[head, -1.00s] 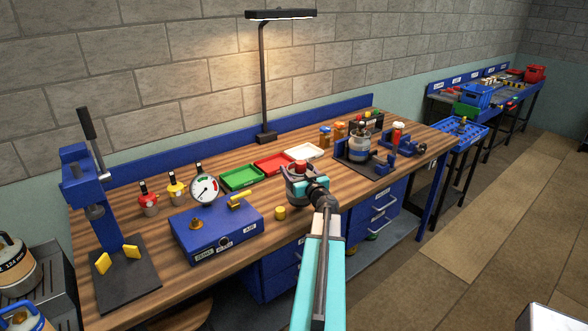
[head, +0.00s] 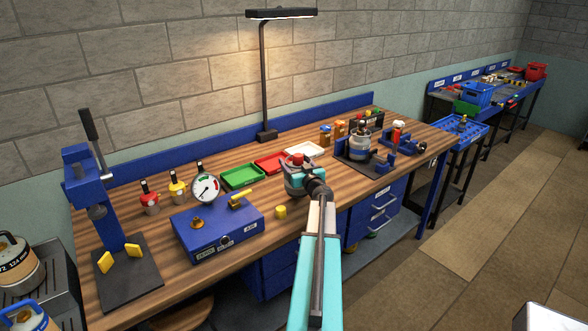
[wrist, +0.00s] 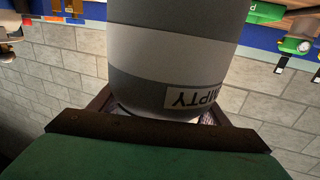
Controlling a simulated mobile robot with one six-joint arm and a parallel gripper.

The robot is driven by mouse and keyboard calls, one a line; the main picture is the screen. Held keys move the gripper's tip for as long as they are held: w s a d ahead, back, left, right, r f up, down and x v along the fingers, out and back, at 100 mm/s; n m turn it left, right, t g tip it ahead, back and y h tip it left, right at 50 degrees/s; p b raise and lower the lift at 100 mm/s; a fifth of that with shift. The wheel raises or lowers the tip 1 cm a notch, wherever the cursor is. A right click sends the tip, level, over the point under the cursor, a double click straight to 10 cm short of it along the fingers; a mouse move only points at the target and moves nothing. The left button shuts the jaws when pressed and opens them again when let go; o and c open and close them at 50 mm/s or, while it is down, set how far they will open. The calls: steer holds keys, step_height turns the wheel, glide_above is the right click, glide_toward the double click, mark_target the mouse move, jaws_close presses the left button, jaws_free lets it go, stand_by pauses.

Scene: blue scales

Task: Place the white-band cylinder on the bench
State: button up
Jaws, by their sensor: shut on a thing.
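The white-band cylinder (wrist: 175,55) fills the upper middle of the wrist view, grey with a pale band and a partly visible label reading "EMPTY", upside down. My gripper (wrist: 160,125) is shut around it, with dark jaws on either side. In the head view my gripper (head: 307,187) holds the cylinder (head: 292,184) over the middle of the wooden bench (head: 330,188). My jaws and wrist cover part of it there. I cannot tell whether its base touches the bench top.
Green (head: 243,177), red (head: 271,163) and white (head: 303,150) trays lie behind. Another canister (head: 358,148) stands on a dark mat to the right.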

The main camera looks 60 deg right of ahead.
steer(key=shift+w, duration=0.1)
steer(key=shift+w+d, duration=0.2)
steer(key=shift+d, duration=0.05)
steer(key=shift+w+d+f, duration=0.1)
steer(key=shift+f+p, duration=0.5)
steer(key=shift+f, duration=1.25)
steer(key=o, duration=2.1)
steer(key=b+v, duration=0.2)
steer(key=v, duration=1)
steer(key=shift+b, duration=0.4)
